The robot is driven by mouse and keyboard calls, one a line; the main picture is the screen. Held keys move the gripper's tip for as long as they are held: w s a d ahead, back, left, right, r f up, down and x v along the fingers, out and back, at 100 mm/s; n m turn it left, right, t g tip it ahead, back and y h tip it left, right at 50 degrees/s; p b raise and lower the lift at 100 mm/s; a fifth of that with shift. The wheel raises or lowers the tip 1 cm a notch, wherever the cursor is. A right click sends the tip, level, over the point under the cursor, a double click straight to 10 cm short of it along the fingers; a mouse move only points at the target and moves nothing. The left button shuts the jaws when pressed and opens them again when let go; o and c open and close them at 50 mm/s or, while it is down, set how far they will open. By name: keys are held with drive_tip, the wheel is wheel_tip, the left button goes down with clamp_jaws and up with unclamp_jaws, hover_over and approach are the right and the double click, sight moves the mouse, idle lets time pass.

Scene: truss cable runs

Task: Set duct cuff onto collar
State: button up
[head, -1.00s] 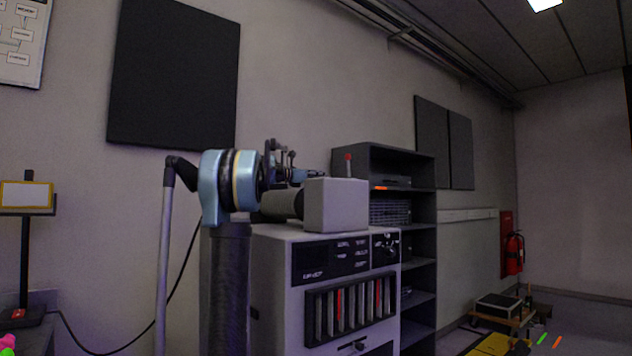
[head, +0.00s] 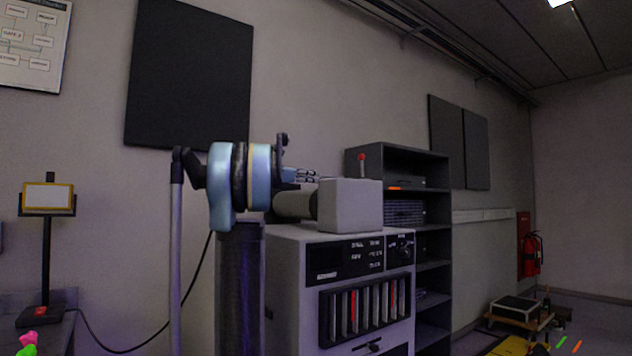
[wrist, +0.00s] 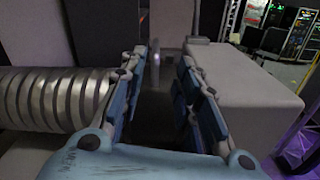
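The ribbed silver duct (wrist: 55,98) lies at the left of the wrist view. It also shows in the head view (head: 293,204) as a grey tube running toward a grey box (head: 350,205). That box stands at the right in the wrist view (wrist: 245,112). A dark band (head: 314,203) sits between tube and box; I cannot tell whether it is cuff or collar. My gripper (wrist: 165,65) has its two blue fingers apart, with a dark gap between them. In the head view its fingertips (head: 308,176) show above the tube. Contact with the duct cannot be told.
The box stands on a grey cabinet (head: 290,290) with a dark panel. A dark shelf unit (head: 400,156) stands behind it. A yellow-framed sign on a stand (head: 47,197) is at left. A fire extinguisher (head: 532,252) and low cart (head: 520,312) are far right.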

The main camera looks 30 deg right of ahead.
drive_tip(key=shift+a, duration=0.4)
drive_tip(key=shift+o, duration=0.2)
